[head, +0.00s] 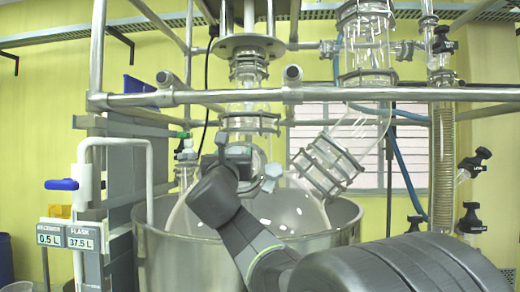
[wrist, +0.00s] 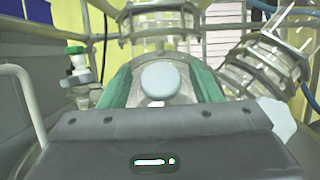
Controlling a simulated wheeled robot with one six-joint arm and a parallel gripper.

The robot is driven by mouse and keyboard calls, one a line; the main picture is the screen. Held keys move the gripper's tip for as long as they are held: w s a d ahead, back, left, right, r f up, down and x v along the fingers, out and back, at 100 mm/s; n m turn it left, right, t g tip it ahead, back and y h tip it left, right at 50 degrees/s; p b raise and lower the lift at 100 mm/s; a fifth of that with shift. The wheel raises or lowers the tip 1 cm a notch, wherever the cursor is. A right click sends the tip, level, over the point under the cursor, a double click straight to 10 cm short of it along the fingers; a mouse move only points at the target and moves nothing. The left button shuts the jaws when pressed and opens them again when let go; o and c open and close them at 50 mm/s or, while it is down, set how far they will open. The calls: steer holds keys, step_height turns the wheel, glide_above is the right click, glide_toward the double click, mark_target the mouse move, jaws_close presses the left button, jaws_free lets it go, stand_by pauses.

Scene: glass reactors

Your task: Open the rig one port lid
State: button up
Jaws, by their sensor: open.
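A pale, round port lid (wrist: 160,78) sits in the middle of the wrist view, on the glass vessel's neck. My gripper (wrist: 158,88) is open, with one green finger to the left of the lid and one to its right. Gaps show between the lid and the fingers, so it is not gripped. In the head view my gripper (head: 240,158) is above the steel bath, in front of the glassware. The lid and fingertips cannot be made out clearly there.
A steel bath (head: 180,262) stands below my arm. Clamped glass joints (head: 327,165) hang to the right, also close in the wrist view. A green-capped fitting (wrist: 75,52) and a pale pipe (head: 83,165) are to the left. Metal frame bars (head: 230,97) cross above.

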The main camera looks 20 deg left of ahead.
steer(key=shift+w+a+r, duration=0.1)
steer(key=shift+w+r, duration=0.1)
steer(key=shift+w, duration=0.3)
